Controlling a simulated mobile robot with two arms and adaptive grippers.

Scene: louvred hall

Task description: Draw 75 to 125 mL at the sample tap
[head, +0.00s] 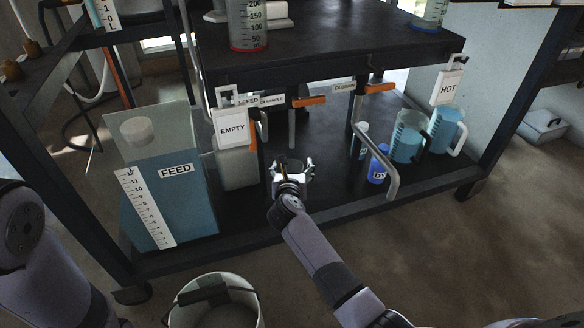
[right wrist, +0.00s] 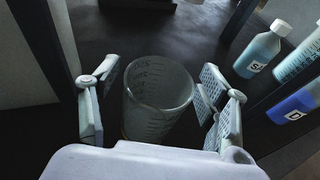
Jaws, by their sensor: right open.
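A clear graduated beaker (right wrist: 157,100) stands upright between the spread fingers of my right gripper (right wrist: 160,105) in the right wrist view. I see no coloured liquid in it. In the head view my right gripper (head: 291,166) is low over the dark lower shelf, in line below the sample tap's spout pipe (head: 292,132). The beaker is mostly hidden there. The sample tap has an orange handle (head: 309,101) beside a small sample label (head: 272,100). My left arm shows at the left edge; its gripper is out of view.
A FEED tank (head: 168,205) and an EMPTY-tagged container (head: 236,172) stand left. A second orange-handled tap (head: 380,88) has a bent pipe (head: 393,178) at right. Blue bottles and jugs (head: 408,138) stand near the HOT tag (head: 449,88). A bucket (head: 215,302) sits in front.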

